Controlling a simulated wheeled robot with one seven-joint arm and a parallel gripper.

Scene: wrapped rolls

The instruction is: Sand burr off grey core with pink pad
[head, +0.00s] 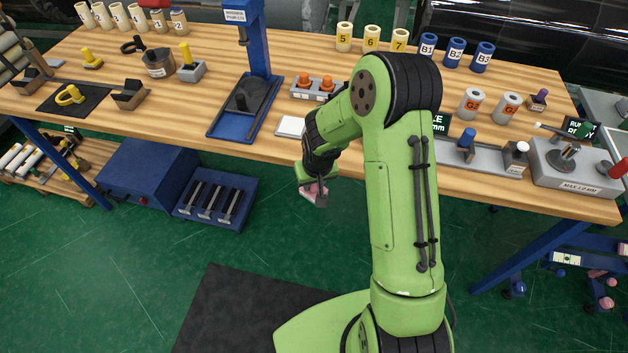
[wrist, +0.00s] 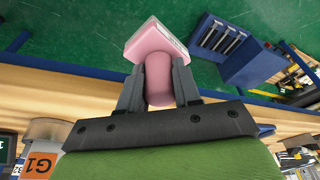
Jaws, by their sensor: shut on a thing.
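My gripper (wrist: 158,82) is shut on the round handle of the pink pad (wrist: 155,42). The pad's flat block points away from the fingers, with a pale face and small print along one edge. In the head view my gripper (head: 316,190) hangs in front of the bench's near edge, with the pink pad (head: 309,194) below the bench top. Two grey cores (head: 472,103) (head: 508,107) with orange labels stand at the right of the bench. In the wrist view a grey core marked G1 (wrist: 42,150) shows at lower left. I cannot make out a burr on any core.
The wooden bench (head: 215,62) carries a blue press (head: 256,60), orange-knobbed pieces (head: 319,86), numbered cream rolls (head: 371,40), blue B rolls (head: 454,52) and a gauge block (head: 572,168). A blue cabinet (head: 148,178) stands below.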

